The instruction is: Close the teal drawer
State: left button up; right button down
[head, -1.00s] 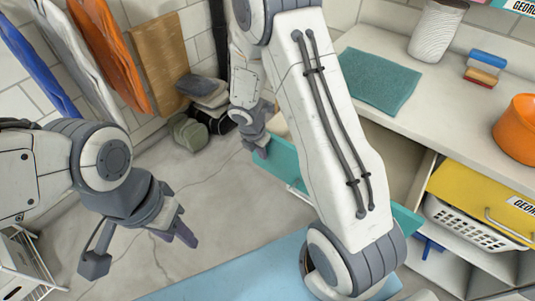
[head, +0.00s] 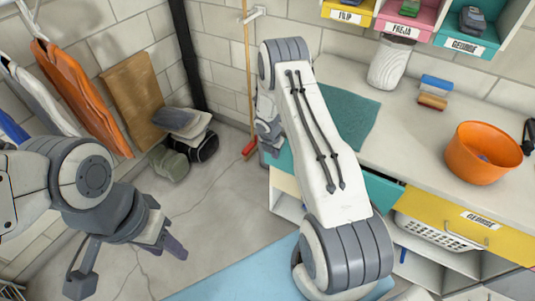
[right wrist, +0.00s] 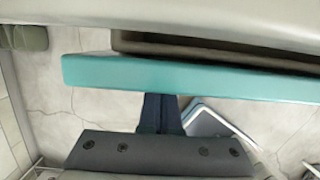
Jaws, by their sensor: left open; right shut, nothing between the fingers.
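The teal drawer (head: 385,190) is under the white counter, mostly hidden behind my right arm in the head view. Its front stands slightly out from the cabinet, with a narrow dark gap behind it. In the right wrist view the teal front (right wrist: 190,78) runs across the picture, with a dark strip of the drawer's inside behind it. My right gripper (right wrist: 161,114) is shut and empty, its fingertips at the outer face of the front; contact looks likely. My left gripper (head: 130,262) is open and empty over the floor at the left, away from the drawer.
A yellow drawer (head: 470,228) with a label sits right of the teal one, above a white basket (head: 430,232). An orange bowl (head: 482,152) and a teal mat (head: 350,122) lie on the counter. A blue mat (head: 230,272) covers the floor in front.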

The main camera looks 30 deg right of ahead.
jog(key=shift+w+d, duration=0.2)
jog(key=shift+d, duration=0.1)
